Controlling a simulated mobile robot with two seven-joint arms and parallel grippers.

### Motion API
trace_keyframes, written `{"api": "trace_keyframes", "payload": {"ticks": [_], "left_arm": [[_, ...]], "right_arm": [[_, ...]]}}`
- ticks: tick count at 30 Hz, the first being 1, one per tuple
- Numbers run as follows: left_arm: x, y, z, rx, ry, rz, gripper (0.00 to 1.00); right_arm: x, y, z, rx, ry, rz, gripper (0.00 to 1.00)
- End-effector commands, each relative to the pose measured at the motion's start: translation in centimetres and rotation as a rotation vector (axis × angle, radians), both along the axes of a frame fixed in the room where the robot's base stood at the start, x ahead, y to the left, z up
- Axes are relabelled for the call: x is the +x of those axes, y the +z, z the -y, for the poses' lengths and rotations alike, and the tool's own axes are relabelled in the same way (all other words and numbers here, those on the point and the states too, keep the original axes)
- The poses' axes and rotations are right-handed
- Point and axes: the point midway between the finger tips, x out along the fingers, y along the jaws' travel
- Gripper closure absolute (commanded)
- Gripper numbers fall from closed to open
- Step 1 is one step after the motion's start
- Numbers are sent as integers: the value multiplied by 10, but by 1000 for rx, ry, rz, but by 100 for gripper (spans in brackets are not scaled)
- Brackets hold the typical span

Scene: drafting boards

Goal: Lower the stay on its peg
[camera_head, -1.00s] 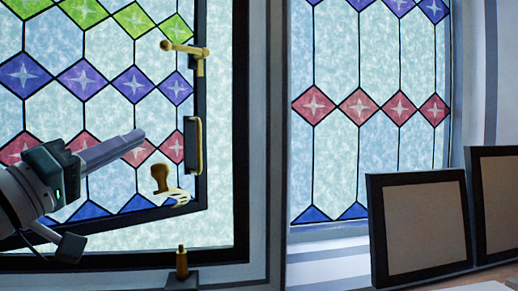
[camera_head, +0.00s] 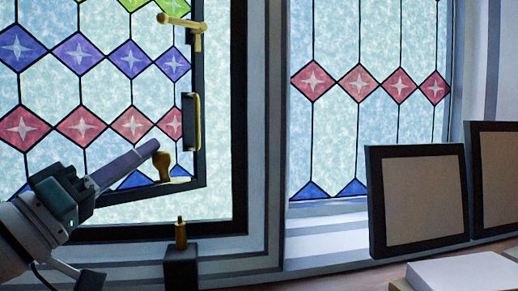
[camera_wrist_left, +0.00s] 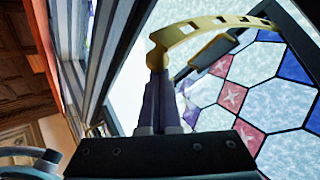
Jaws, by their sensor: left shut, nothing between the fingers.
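The brass stay (camera_head: 163,168) reaches out from the bottom of the open window sash, with a knob at its near end. The left wrist view shows it as a curved bar with several holes (camera_wrist_left: 220,30). The brass peg (camera_head: 181,235) stands upright on a dark block on the sill, below the stay and apart from it. My left gripper (camera_head: 151,148) is shut and empty, its fingertips at the stay's knobbed end. In the left wrist view the fingertips (camera_wrist_left: 157,75) overlap the knob; I cannot tell whether they touch. My right gripper is not in view.
A brass catch (camera_head: 185,22) and a dark handle (camera_head: 191,122) are on the sash's side rail. Dark-framed boards (camera_head: 418,200) lean at the right, with a white block (camera_head: 462,272) in front.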

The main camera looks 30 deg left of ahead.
Motion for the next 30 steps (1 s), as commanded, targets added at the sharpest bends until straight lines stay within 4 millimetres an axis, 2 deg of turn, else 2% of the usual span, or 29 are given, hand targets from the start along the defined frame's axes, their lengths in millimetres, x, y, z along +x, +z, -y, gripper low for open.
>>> {"api": "trace_keyframes", "payload": {"ticks": [1,6,23,26,30], "left_arm": [[-1,-22,4,36,0,10,100],[-5,-43,13,150,-1,53,100],[-8,-46,16,193,0,71,100],[-15,-52,15,192,0,68,100],[-38,-67,12,193,1,65,100]], "right_arm": [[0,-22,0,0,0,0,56],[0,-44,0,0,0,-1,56],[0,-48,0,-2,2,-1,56],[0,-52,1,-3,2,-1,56],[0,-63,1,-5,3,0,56]]}}
